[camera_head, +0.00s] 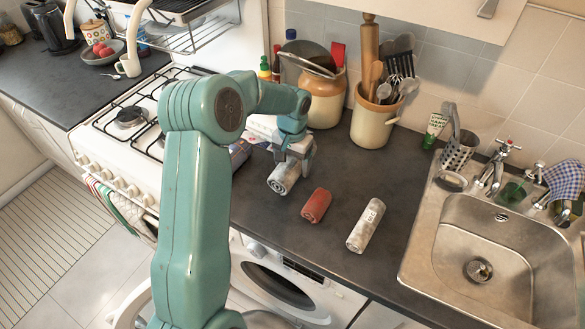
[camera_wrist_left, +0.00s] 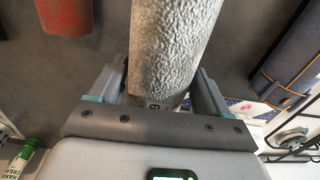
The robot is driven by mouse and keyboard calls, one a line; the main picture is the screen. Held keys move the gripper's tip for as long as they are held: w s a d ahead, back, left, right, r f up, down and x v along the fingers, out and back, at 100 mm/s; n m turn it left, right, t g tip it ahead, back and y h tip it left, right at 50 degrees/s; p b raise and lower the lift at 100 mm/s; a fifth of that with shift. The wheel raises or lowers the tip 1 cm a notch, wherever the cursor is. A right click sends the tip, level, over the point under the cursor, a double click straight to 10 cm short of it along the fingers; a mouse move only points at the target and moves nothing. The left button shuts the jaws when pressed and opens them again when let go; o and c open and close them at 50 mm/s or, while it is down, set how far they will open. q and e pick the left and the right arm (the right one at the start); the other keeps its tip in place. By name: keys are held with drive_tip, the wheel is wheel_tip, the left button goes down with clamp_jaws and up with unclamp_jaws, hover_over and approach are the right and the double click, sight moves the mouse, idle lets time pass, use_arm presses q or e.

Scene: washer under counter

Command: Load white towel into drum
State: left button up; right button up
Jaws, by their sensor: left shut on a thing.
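My left gripper (camera_head: 293,157) points down over the counter beside the stove and is shut on a rolled pale grey-white towel (camera_head: 282,180). In the left wrist view this speckled roll (camera_wrist_left: 172,40) sits between the two fingers. I cannot tell whether it touches the counter. Another rolled whitish towel with a printed mark (camera_head: 366,225) lies on the counter near the sink. The white washer (camera_head: 335,300) stands under the counter, its dark round front partly in view; my arm hides its left part. My right gripper is not in view.
A rust-red roll (camera_head: 316,205) lies between the two pale rolls. The utensil crock (camera_head: 372,122) and brown-and-cream jar (camera_head: 326,100) stand behind. The sink (camera_head: 440,225) is at right, the stove (camera_head: 105,150) at left. The counter's front strip is clear.

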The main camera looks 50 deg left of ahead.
use_arm(q)
wheel_tip(320, 180, down, 3)
drive_tip(key=shift+r, duration=0.1)
drive_tip(key=shift+f, duration=0.35)
drive_tip(key=shift+f, duration=0.15)
drive_tip(key=o, duration=1.2)
drive_tip(key=shift+c, duration=0.2)
